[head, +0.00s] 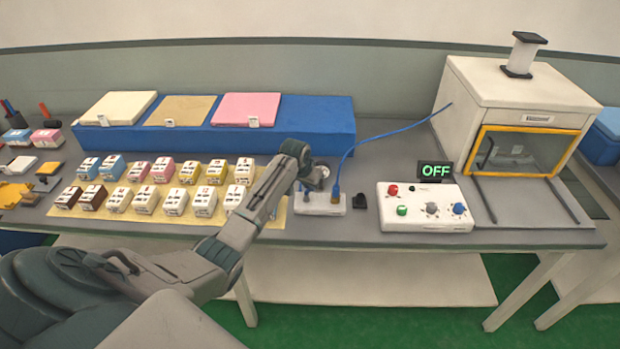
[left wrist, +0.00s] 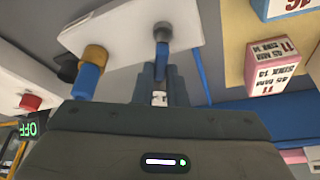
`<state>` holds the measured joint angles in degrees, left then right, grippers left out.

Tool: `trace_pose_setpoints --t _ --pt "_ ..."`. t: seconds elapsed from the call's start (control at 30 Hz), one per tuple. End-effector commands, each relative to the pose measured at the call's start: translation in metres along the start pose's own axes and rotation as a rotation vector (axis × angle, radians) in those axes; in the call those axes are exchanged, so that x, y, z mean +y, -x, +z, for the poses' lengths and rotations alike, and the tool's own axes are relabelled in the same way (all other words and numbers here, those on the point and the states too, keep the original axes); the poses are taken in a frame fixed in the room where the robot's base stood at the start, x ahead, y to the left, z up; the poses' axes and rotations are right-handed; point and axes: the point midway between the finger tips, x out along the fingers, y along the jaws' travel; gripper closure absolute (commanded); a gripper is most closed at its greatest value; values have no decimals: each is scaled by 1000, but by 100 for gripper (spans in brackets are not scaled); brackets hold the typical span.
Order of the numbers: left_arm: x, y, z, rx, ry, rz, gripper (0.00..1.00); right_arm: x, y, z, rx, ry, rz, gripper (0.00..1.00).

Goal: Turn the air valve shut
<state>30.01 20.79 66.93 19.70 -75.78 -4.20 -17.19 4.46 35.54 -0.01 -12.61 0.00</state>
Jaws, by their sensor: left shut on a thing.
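The air valve block is a white plate (head: 322,205) on the grey bench, near the middle of the head view. My left gripper (head: 316,180) is over the plate. The knob's exact turn angle cannot be told. My right gripper is not in view.
A control box (head: 430,208) with buttons and knobs stands right of the valve, below a display (head: 436,170) reading OFF. A white chamber (head: 515,95) stands behind it. Several labelled blocks (head: 188,172) lie left on a yellow mat. A blue hose (head: 395,130) runs behind the valve.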

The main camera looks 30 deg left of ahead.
Motion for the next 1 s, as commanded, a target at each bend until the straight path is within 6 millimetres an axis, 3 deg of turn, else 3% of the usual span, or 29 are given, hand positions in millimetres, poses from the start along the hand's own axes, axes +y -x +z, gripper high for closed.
trace_pose_setpoints --t 0.1,0.4,1.0 --pt "-1 5 -3 2 98 -41 100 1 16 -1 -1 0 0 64" --pt "-6 4 -1 2 310 -128 100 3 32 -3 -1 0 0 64" --pt "-8 2 0 3 460 -190 100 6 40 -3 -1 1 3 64"
